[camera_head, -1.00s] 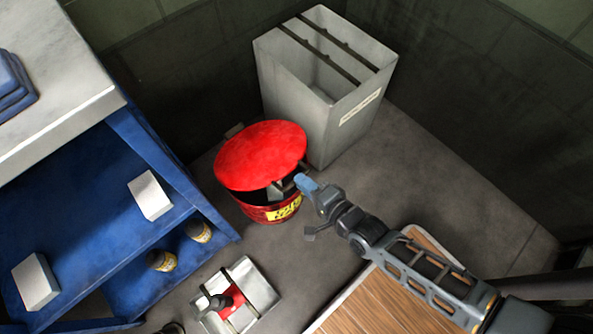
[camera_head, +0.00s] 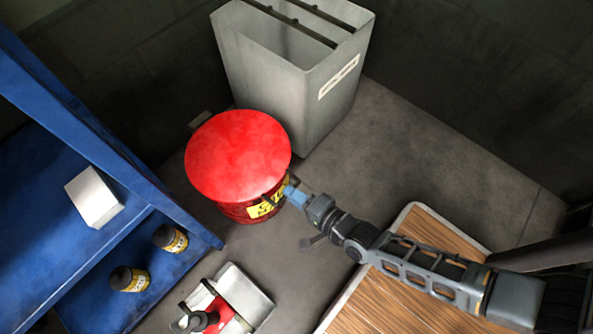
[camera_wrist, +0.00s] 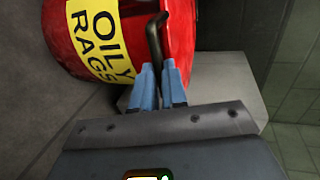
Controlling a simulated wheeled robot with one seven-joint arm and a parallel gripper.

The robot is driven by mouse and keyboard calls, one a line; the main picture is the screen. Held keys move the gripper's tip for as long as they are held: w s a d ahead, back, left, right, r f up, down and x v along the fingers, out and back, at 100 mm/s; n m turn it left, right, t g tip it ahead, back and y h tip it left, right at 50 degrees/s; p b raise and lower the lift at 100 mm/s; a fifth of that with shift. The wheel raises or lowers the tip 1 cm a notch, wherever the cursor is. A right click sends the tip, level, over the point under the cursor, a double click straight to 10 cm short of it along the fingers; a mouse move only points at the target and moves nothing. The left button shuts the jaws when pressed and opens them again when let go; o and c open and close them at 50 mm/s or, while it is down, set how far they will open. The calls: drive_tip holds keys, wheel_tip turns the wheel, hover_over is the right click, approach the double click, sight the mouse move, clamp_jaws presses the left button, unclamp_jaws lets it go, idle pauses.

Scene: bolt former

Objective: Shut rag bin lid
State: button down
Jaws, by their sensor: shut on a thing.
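The round red lid (camera_head: 238,155) lies over the red rag bin (camera_head: 240,213), and no dark opening shows between them in the head view. The bin stands on the floor and carries a yellow label, which reads "OILY RAGS" in the wrist view (camera_wrist: 100,45). My gripper (camera_head: 290,193) is at the bin's right front side, near the lid's edge. In the wrist view its blue fingers (camera_wrist: 160,70) are shut on a dark bent handle (camera_wrist: 154,38) at the bin's side. The handle's far end is hidden.
A tall grey waste container (camera_head: 310,90) stands right behind the bin. A blue shelf unit (camera_head: 110,150) with a white box and yellow-labelled bottles is at the left. A grey tray (camera_head: 240,295) and a wooden-topped surface (camera_head: 385,295) are in front. Floor at right is clear.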

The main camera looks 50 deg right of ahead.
drive_tip(key=shift+s+f+g, duration=0.15)
drive_tip(key=shift+s+f, duration=0.2)
drive_tip(key=shift+f, duration=0.25)
drive_tip(key=shift+s+f+g, duration=0.15)
drive_tip(key=shift+s+f, duration=0.15)
drive_tip(key=shift+f, duration=0.25)
drive_tip(key=c, duration=1.2)
unclamp_jaws()
drive_tip(key=shift+o, duration=0.2)
drive_tip(key=shift+s, duration=0.1)
drive_tip(key=p+v, duration=0.2)
drive_tip(key=v, duration=0.5)
drive_tip(key=shift+r, duration=0.4)
